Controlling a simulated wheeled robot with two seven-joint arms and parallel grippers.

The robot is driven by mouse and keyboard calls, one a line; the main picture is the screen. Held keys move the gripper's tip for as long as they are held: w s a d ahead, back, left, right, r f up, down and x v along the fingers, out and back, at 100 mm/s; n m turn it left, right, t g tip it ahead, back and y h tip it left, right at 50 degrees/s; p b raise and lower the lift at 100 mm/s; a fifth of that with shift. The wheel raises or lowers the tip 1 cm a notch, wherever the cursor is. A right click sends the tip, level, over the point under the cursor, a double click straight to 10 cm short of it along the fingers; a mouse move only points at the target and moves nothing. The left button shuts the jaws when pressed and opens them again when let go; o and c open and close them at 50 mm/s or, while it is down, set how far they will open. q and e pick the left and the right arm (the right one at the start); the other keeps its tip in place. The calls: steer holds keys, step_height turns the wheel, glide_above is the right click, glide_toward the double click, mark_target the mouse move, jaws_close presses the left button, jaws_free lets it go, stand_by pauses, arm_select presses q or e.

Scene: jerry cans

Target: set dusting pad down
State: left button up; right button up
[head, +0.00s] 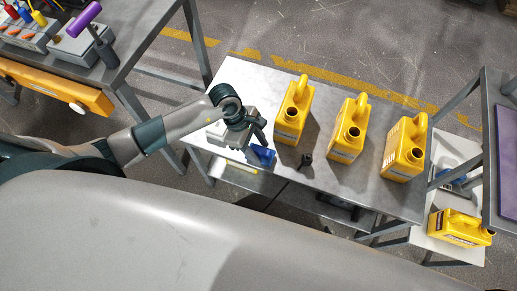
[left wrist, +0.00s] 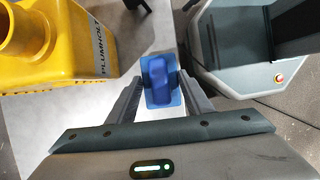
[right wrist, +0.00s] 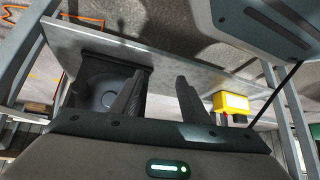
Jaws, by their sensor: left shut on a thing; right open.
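The blue dusting pad (head: 262,154) is at the front left of the metal table in the head view. My left gripper (head: 256,141) is shut on it. In the left wrist view the pad (left wrist: 161,82) sits between the two fingertips, over the pale tabletop. I cannot tell whether its underside touches the table. My right gripper (right wrist: 158,92) is open and empty in the right wrist view. It is not seen in the head view.
Three yellow jerry cans (head: 292,112) stand in a row on the metal table (head: 250,75). A small black cap (head: 305,159) lies near the front edge. Another yellow can (head: 459,227) is on a lower white surface at right. A workbench (head: 140,28) stands at left.

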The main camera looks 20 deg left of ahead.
arm_select(q)
steer(key=shift+f, duration=0.75)
steer(key=o, duration=0.9)
steer(key=shift+o, duration=0.2)
arm_select(e)
steer(key=shift+s+f, duration=0.4)
steer(key=shift+s, duration=0.05)
arm_select(q)
steer(key=shift+r, duration=0.1)
